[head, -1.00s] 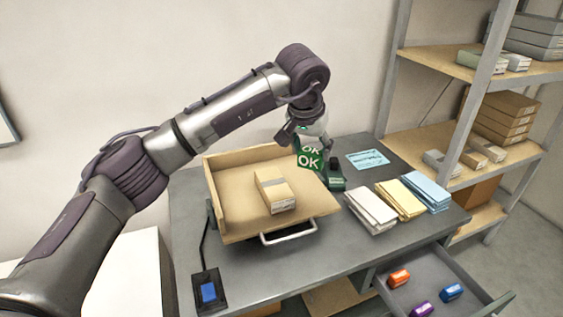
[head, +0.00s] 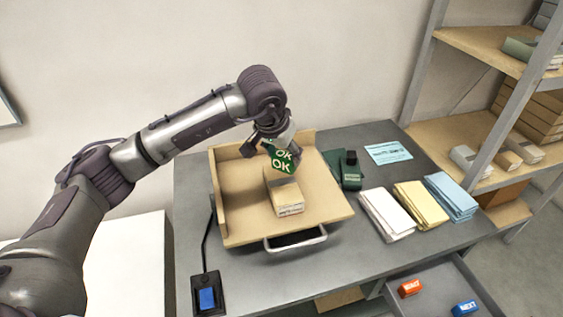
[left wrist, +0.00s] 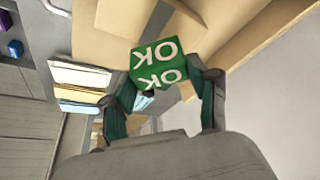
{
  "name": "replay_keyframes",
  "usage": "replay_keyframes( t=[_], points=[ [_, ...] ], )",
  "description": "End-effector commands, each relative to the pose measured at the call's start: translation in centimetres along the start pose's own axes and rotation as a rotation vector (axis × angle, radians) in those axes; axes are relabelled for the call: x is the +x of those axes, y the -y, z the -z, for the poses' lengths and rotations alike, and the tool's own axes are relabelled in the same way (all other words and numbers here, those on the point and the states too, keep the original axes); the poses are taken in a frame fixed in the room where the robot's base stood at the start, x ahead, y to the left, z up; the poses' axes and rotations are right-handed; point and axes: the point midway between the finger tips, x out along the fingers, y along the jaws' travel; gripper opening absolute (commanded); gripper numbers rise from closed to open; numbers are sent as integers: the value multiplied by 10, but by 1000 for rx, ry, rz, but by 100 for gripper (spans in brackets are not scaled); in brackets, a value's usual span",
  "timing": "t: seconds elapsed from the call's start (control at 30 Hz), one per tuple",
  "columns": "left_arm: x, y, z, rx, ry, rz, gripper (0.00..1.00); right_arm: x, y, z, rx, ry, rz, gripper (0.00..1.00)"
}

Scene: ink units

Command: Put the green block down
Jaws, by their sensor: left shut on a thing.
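The green block (head: 284,158) has white "OK" lettering on its faces. My left gripper (head: 273,143) is shut on it and holds it over the wooden tray (head: 236,230), above the back end of a tan carton (head: 284,196). In the left wrist view the green block (left wrist: 158,66) sits between the two fingertips. Whether the block touches the carton is hard to tell. My right gripper is not in view.
A dark green stamp-like item (head: 348,170) stands right of the tray. White (head: 386,214), yellow (head: 421,205) and blue (head: 451,197) paper stacks lie farther right. An open drawer (head: 437,290) holds orange and blue blocks. A blue-button switch (head: 207,298) is at front left.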

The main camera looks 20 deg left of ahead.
Motion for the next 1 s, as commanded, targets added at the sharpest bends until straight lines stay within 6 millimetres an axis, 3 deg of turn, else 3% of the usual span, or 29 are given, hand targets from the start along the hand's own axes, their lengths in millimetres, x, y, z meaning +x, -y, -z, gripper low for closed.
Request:
replay_keyframes(
  t=[0.17, 0.4, 0.77, 0.8, 0.93, 1.0],
  points=[
    [10, 4, -8, 0, 2, 0, 25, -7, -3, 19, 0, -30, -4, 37],
    [37, 4, -19, -1, -1, -1, 25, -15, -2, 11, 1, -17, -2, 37],
    [42, 4, -20, 0, -2, 0, 25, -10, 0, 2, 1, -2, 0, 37],
    [41, 4, -20, 0, -2, 0, 63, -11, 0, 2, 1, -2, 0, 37],
    [41, 4, -20, 0, -1, 0, 84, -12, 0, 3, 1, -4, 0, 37],
    [40, 4, -20, 0, -1, 0, 85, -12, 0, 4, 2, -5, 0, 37]
  ],
)
